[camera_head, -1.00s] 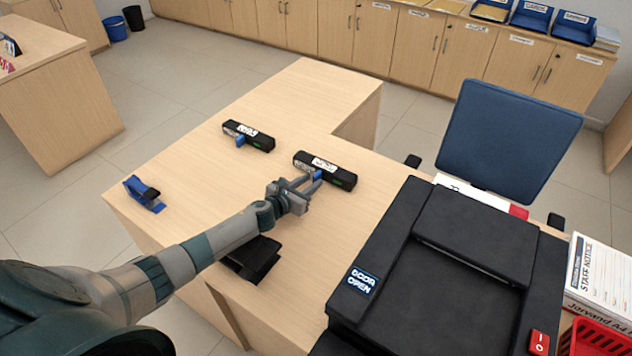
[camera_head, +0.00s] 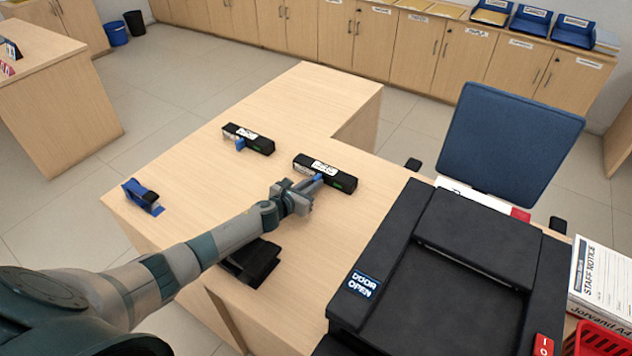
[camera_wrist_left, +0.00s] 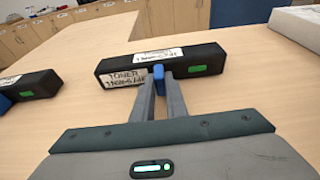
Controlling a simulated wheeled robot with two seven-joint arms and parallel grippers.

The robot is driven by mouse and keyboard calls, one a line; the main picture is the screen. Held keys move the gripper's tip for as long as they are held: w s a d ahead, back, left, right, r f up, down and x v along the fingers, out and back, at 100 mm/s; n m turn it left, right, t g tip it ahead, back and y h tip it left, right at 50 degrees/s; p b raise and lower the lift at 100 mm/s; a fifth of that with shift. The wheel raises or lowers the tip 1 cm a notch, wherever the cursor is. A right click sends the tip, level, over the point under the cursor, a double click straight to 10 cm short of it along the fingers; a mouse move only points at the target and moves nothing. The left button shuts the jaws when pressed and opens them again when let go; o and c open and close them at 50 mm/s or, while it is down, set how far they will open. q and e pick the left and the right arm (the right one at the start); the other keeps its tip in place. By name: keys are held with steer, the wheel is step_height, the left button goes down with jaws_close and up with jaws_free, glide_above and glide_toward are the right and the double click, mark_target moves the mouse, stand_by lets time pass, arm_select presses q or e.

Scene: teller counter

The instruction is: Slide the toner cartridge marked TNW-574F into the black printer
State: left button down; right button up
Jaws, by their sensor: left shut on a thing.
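A black toner cartridge (camera_head: 341,179) with white labels, a green patch and a blue grip tab lies on the counter left of the printer. My left gripper (camera_head: 313,184) is shut on its blue tab. The left wrist view shows the same cartridge (camera_wrist_left: 205,58) ahead, with the fingers (camera_wrist_left: 160,84) against the tab's sides; its label reads TONER, and the code is too blurred to read. A second, similar cartridge (camera_head: 250,139) lies farther left. The black printer (camera_head: 478,238) stands at the right, with a DOOR OPEN sign (camera_head: 362,284). My right gripper is out of view.
A blue tape dispenser (camera_head: 143,196) sits near the counter's left edge. A black object (camera_head: 254,262) lies beneath my left forearm. A blue chair (camera_head: 510,140) stands behind the printer. Bare counter lies between the cartridges and the printer.

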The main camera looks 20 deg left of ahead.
arm_select(q)
steer(key=shift+r, duration=0.3)
